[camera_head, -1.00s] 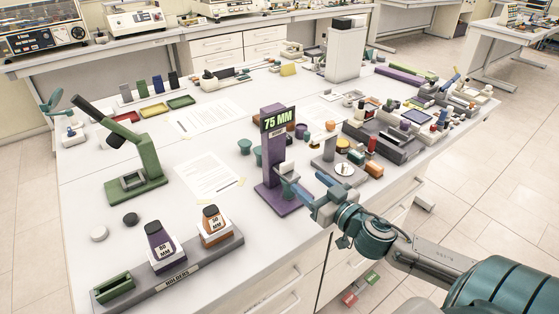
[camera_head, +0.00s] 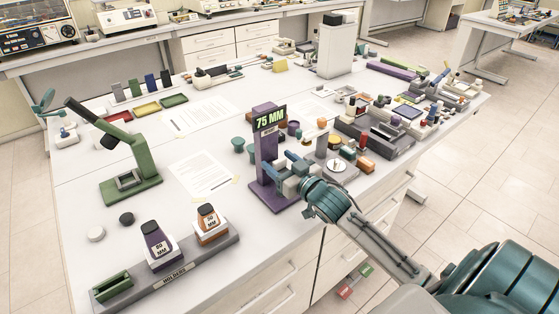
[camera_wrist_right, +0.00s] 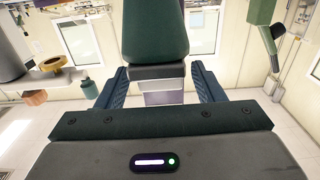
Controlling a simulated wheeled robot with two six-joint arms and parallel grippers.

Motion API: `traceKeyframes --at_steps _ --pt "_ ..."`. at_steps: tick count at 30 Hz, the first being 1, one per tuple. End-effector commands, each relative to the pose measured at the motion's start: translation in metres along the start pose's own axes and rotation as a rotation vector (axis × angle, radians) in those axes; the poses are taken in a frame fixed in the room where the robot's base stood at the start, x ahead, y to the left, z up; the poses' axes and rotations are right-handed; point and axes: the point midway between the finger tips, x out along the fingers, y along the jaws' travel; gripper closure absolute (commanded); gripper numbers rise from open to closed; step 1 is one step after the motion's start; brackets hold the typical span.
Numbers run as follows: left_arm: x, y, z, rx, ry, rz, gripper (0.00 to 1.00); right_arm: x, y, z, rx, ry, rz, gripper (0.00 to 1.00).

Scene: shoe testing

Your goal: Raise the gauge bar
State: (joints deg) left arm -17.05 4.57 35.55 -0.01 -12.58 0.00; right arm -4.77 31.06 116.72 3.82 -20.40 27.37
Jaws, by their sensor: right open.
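The purple gauge stand (camera_head: 264,140) with a 75 MM sign (camera_head: 270,119) stands upright near the table's front edge. In the right wrist view, the open fingers of the right gripper (camera_wrist_right: 157,88) lie on either side of a grey block (camera_wrist_right: 157,73), with gaps on both sides. A dark green tapered part (camera_wrist_right: 145,30) shows beyond it. My left gripper is not in view.
Teal cups (camera_head: 238,145) stand just left of the stand. A dial plate (camera_head: 336,166) and crowded grey trays lie right of it.

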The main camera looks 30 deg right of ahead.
Motion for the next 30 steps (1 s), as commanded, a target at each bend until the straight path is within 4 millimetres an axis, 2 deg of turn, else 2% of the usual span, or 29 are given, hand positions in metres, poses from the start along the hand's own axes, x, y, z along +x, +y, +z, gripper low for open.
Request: traceKeyframes --at_steps 11,14,21,26,30 --pt "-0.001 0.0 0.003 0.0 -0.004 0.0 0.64 0.005 0.0 0.0 0.0 0.0 -0.001 0.38" --pt "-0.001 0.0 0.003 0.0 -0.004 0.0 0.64 0.005 0.0 0.0 0.0 0.0 -0.001 0.54" --pt "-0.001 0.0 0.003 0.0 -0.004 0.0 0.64 0.005 0.0 0.0 0.0 0.0 -0.001 1.0" --pt "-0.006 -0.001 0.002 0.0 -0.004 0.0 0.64 0.005 0.0 -0.006 0.0 0.0 -0.001 1.0" --pt "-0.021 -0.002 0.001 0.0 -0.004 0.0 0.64 0.005 0.0 -0.022 0.0 0.001 -0.001 1.0"
